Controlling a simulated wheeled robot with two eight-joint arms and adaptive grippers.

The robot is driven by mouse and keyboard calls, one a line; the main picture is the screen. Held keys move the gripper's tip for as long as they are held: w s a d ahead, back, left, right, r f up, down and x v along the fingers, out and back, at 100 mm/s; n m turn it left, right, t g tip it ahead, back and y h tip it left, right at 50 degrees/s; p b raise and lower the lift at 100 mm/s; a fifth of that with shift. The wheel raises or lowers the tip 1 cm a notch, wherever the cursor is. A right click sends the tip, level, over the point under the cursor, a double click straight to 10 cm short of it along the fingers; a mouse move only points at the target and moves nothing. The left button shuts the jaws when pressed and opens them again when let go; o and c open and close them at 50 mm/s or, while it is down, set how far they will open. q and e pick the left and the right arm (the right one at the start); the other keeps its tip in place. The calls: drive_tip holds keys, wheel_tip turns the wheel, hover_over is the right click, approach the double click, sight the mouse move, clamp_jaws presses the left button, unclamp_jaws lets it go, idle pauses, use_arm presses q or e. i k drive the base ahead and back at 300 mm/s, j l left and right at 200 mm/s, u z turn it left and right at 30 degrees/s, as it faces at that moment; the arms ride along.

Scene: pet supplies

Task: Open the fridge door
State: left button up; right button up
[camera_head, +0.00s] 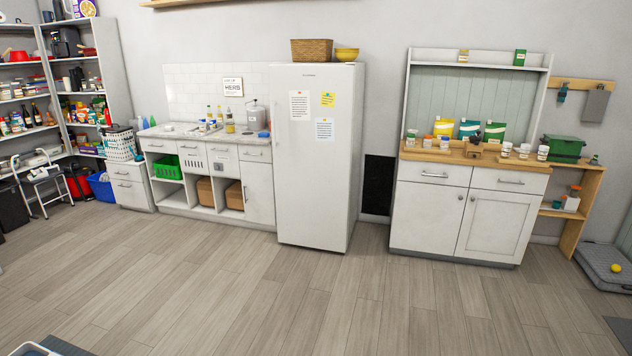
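The white fridge (312,185) stands upright against the back wall, near the middle of the head view. Its single tall door is shut. A wicker basket (311,50) and a yellow bowl (347,54) sit on top of the fridge. Neither of my grippers shows in this view.
A low counter (258,190) with cubbies adjoins the fridge's left side. A white cabinet (430,212) with a wooden top stands to the right, past a gap with a black panel (378,186). The wood floor (270,295) before the fridge is clear.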

sight(312, 112)
drive_tip(key=i+z, duration=0.25)
drive_tip(key=i, duration=2.1)
